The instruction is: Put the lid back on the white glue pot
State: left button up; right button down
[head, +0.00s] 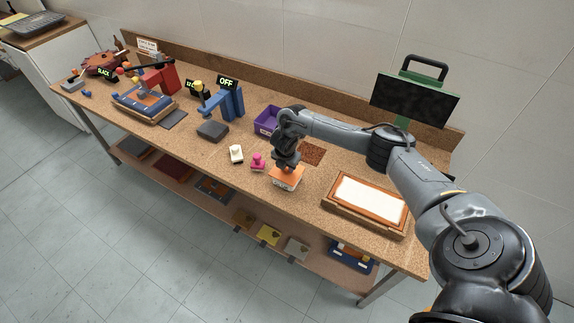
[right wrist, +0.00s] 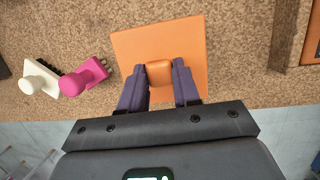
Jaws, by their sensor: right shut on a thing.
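My right gripper (head: 286,167) is pointed down over the front edge of the bench. In the right wrist view its two fingers (right wrist: 159,88) are shut on the knob of a square orange lid (right wrist: 185,48). The lid also shows in the head view (head: 289,179) beneath the gripper. A little pale surface shows at the lid's front side, but the lid hides most of what is below it. I cannot tell whether it rests on the white glue pot or is held just above it. My left gripper is not in view.
A pink knobbed tool (head: 258,161) and a white one (head: 236,154) stand left of the lid. A framed white panel (head: 370,197) lies to the right. A purple bin (head: 266,120) and a blue device (head: 228,102) stand farther back. The bench's front edge is close.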

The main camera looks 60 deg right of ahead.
jog(key=shift+f, duration=0.25)
jog(key=c, duration=0.7)
grip_release()
jog(key=shift+c, duration=0.2)
jog(key=shift+r, duration=0.1)
